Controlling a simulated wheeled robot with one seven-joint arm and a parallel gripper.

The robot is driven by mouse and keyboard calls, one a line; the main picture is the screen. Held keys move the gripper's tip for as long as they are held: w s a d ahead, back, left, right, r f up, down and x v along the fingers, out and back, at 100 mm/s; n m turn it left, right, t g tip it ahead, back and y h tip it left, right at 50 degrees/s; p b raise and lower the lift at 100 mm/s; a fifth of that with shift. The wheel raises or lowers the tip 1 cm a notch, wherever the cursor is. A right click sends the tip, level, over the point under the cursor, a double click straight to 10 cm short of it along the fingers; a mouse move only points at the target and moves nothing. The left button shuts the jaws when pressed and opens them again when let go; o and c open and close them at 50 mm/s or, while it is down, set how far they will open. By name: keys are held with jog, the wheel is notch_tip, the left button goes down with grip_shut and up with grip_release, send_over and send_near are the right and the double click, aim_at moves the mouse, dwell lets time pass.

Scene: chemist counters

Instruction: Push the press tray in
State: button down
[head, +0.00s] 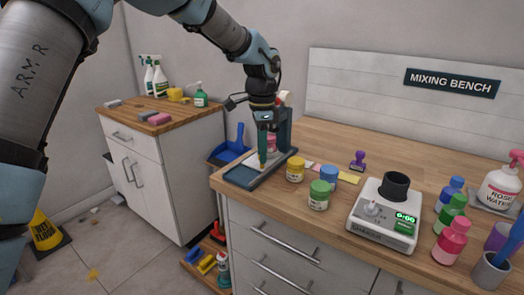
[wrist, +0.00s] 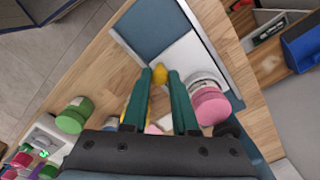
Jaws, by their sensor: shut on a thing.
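The press (head: 284,130) stands at the left end of the mixing bench, with its blue-grey tray (head: 241,176) reaching out toward the bench's left edge. The tray also shows in the wrist view (wrist: 152,26), beside a pale plate (wrist: 187,62). My gripper (head: 263,166) points down over the tray. In the wrist view, its green fingertips (wrist: 160,74) are close together on a small yellow knob (wrist: 160,71). The knob's base is hidden.
Yellow (head: 295,169), green (head: 319,195) and blue (head: 328,175) jars stand close right of the press. A scale (head: 385,218) with a dark cup is farther right. A blue dustpan (head: 230,148) is beyond the bench's left edge.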

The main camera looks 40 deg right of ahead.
aim_at(269, 162)
jog(key=shift+d, duration=0.15)
dwell(0.8)
jog(key=shift+w+d+r+p, duration=0.1)
jog(key=shift+w+d+p, duration=0.2)
jog(key=shift+d, duration=0.5)
jog(key=shift+w+d+p, duration=0.15)
jog(key=shift+d+p, duration=0.15)
jog(key=shift+d, duration=0.45)
jog(key=c, duration=0.7)
grip_release()
notch_tip(269, 162, up, 11)
jog(key=shift+f+b, duration=0.15)
jog(key=shift+b, duration=0.8)
